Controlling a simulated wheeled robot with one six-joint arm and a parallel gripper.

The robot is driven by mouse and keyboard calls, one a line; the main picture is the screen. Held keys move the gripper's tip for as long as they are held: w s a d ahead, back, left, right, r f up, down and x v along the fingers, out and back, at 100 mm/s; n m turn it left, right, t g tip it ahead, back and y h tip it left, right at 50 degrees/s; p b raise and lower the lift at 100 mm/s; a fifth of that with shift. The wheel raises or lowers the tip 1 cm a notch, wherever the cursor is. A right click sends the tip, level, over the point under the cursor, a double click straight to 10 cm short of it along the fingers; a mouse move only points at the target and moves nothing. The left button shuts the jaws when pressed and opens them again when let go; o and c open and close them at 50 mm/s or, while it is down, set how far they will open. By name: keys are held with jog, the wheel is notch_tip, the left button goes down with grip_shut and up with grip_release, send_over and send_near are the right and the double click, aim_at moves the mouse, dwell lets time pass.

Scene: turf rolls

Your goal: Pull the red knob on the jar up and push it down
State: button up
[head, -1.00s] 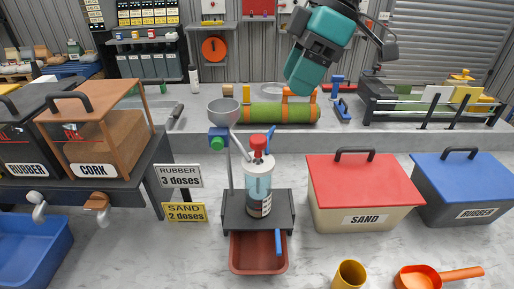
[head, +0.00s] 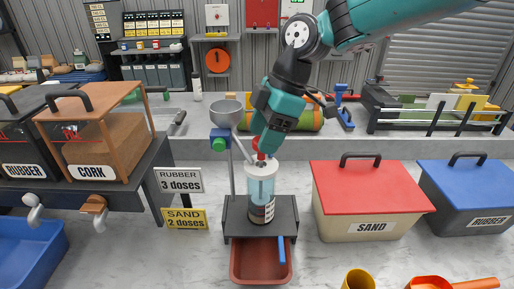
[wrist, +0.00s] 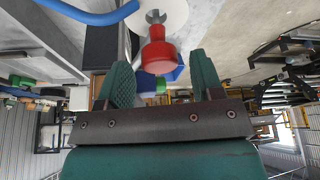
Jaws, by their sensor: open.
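The clear jar (head: 261,190) with a white lid and a dark label stands upright on a black stand (head: 234,217). Its red knob (head: 257,148) sits on top and is partly hidden behind my gripper (head: 262,146) in the head view. In the wrist view the red knob (wrist: 158,55) is just beyond the two green fingers of my gripper (wrist: 162,75), roughly midway between them. The fingers are apart and empty.
A grey funnel (head: 226,112) on a post with a green knob stands close left of the jar. A red tray (head: 255,262) sits below the stand. A red-lidded SAND bin (head: 368,200) is to the right, a CORK box (head: 105,150) to the left.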

jog(key=shift+x, duration=1.75)
jog(key=shift+r, duration=0.1)
grip_shut()
jog(key=shift+r+p, duration=1.6)
jog(key=shift+r, duration=1.15)
jog(key=shift+w, duration=0.1)
grip_release()
jog(key=shift+r, duration=0.1)
jog(key=p+v, duration=0.3)
jog(key=v, duration=1.4)
jog(key=shift+d, duration=0.25)
